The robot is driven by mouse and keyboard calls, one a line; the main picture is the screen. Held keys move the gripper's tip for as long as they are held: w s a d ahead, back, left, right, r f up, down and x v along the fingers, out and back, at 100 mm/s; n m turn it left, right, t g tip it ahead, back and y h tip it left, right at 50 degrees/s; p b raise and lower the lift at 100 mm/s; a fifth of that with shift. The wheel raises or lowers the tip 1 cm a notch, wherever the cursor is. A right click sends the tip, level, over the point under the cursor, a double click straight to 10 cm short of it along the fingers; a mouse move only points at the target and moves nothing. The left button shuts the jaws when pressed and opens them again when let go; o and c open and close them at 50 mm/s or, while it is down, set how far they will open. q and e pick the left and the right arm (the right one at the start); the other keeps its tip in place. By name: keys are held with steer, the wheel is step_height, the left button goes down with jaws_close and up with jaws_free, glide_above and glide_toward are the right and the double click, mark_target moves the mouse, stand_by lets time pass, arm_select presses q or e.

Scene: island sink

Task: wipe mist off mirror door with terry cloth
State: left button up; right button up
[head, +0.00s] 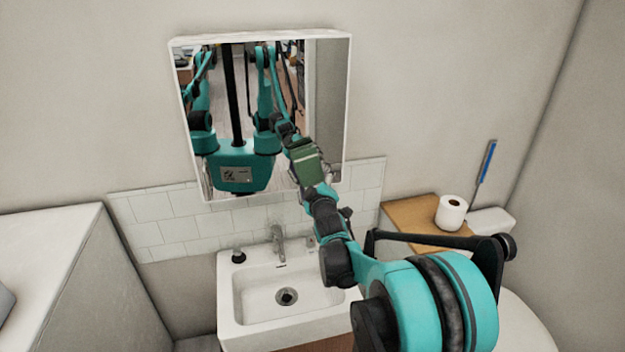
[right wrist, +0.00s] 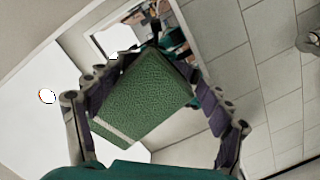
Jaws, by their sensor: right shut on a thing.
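The mirror door (head: 238,120) hangs on the wall above the sink and reflects my own body and arms. No mist patch can be made out on it. My right gripper (head: 318,176) is at the mirror's lower right, shut on the terry cloth (head: 304,158). The cloth is a folded green block with a pale stripe; in the right wrist view the cloth (right wrist: 145,98) sits between the two fingers of the gripper (right wrist: 152,88). Whether the cloth touches the glass cannot be told. My left gripper is not directly in view.
A white sink (head: 262,306) with a faucet (head: 277,240) stands below the mirror, with a dark-topped bottle (head: 238,256) on its left rim. A toilet roll (head: 451,212) stands on a wooden top (head: 410,214) at right. A white counter (head: 50,258) fills the left.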

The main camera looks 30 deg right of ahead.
steer(key=shift+d+f+v, duration=0.1)
steer(key=shift+d+v, duration=0.05)
steer(key=shift+v, duration=1.35)
steer(key=shift+d+f+v, duration=0.1)
steer(key=shift+f+v, duration=0.05)
steer(key=shift+v, duration=1.3)
steer(key=shift+s, duration=0.2)
steer(key=p+v, duration=0.1)
steer(key=v, duration=0.1)
steer(key=shift+s+f, duration=0.1)
steer(key=shift+s, duration=0.3)
steer(key=w+a+f+n+y+b, duration=0.1)
steer(key=a+f+y+b, duration=0.1)
steer(key=a+f, duration=0.3)
steer(key=w+a+f+n+y+b, duration=0.1)
steer(key=a+f, duration=0.4)
steer(key=a, duration=0.5)
steer(key=w+a+f+n+t+y+b, duration=0.1)
steer(key=a+f+n+y+b, duration=0.1)
steer(key=a+f, duration=0.4)
steer(key=shift+w+a+y+b, duration=0.2)
steer(key=shift+a+y+b, duration=0.5)
steer(key=shift+b, duration=0.15)
